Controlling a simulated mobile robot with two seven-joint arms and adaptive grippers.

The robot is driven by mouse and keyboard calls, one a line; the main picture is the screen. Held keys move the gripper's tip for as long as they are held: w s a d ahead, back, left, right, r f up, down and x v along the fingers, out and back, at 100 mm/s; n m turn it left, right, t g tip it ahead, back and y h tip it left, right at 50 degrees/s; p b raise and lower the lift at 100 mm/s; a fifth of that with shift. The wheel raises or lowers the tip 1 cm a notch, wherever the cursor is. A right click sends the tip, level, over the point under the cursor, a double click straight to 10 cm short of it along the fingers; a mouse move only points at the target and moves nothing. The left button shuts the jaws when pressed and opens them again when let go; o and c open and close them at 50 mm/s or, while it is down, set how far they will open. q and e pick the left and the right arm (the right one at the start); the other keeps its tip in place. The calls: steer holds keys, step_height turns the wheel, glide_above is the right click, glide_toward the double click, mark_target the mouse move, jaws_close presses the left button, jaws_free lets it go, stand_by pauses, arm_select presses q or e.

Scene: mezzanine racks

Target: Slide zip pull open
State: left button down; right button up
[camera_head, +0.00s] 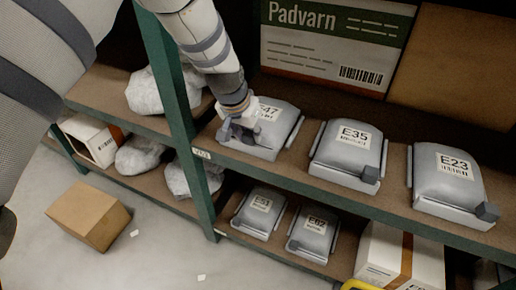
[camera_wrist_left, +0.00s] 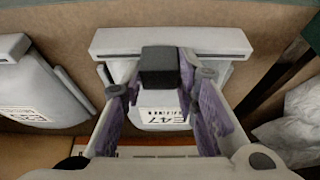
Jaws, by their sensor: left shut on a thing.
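The grey pouch labelled E47 (camera_head: 285,127) lies on the upper shelf, and its label shows in the left wrist view (camera_wrist_left: 165,112). A pale zip track (camera_wrist_left: 218,41) runs across one edge of the pouch. The zip pull, a dark block (camera_wrist_left: 161,67), sits at the track between the fingers of my left gripper (camera_wrist_left: 160,82). The gripper partly hides the pull and track there. My right gripper is not in view.
Pouches E35 (camera_head: 344,149) and E23 (camera_head: 444,173) lie to the right on the same shelf, with dark pulls at their front right corners. A green upright post (camera_head: 172,80) stands close left of my gripper. Smaller pouches (camera_head: 260,213) lie below.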

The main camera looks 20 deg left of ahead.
arm_select(q)
steer(key=a, duration=0.2)
steer(key=s, duration=0.1)
steer(key=shift+a+r, duration=0.35)
steer(key=shift+a, duration=0.05)
steer(key=a, duration=0.1)
steer(key=w+a, duration=0.1)
steer(key=a, duration=0.1)
steer(key=shift+w+f+p, duration=0.15)
steer(key=shift+f+p, duration=0.2)
steer(key=shift+f, duration=0.05)
steer(key=shift+a, duration=0.45)
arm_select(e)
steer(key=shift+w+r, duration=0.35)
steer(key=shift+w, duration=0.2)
arm_select(q)
steer(key=c, duration=1.2)
jaws_free()
steer(key=shift+c, duration=0.2)
